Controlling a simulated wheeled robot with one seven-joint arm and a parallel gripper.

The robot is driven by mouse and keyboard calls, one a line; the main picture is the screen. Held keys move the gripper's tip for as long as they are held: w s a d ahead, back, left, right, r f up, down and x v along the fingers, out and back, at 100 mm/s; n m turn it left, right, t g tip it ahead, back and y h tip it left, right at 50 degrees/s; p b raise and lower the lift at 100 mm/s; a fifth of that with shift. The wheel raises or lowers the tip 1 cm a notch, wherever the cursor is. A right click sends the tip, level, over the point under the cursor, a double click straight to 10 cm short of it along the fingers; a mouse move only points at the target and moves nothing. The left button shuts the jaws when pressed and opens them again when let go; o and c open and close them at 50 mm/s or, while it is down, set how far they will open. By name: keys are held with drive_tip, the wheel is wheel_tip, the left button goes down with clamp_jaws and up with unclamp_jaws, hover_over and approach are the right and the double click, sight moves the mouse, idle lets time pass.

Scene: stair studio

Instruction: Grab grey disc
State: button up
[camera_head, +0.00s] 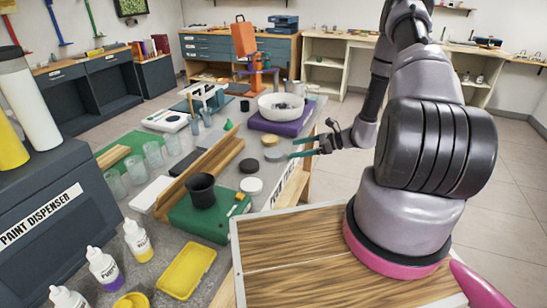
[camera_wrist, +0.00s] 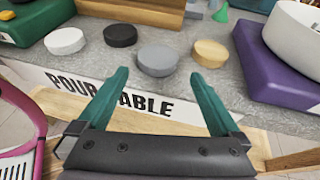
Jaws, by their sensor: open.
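The grey disc (camera_wrist: 158,60) lies on the grey table top near its front edge, in the middle of the wrist view. In the head view the grey disc (camera_head: 273,155) sits just left of my fingertips. My gripper (camera_wrist: 160,73) is open and empty, with two green fingers. In the wrist view the disc appears between and just beyond the fingertips, with no clear contact. My gripper (camera_head: 292,148) also shows at the table's right edge in the head view. The finger height above the table is hard to tell.
A tan disc (camera_wrist: 209,53) lies close right of the grey one. A black disc (camera_wrist: 120,35) and a white disc (camera_wrist: 65,41) lie to its left. A purple block (camera_wrist: 268,72) bears a white bowl (camera_wrist: 297,28) on the right. A lettered label (camera_wrist: 75,86) runs along the table edge.

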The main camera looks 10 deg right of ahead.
sight(275, 153)
drive_tip(key=x, duration=0.8)
drive_tip(key=shift+a, duration=0.3)
drive_tip(key=c, duration=1.1)
drive_tip(key=shift+r, duration=0.15)
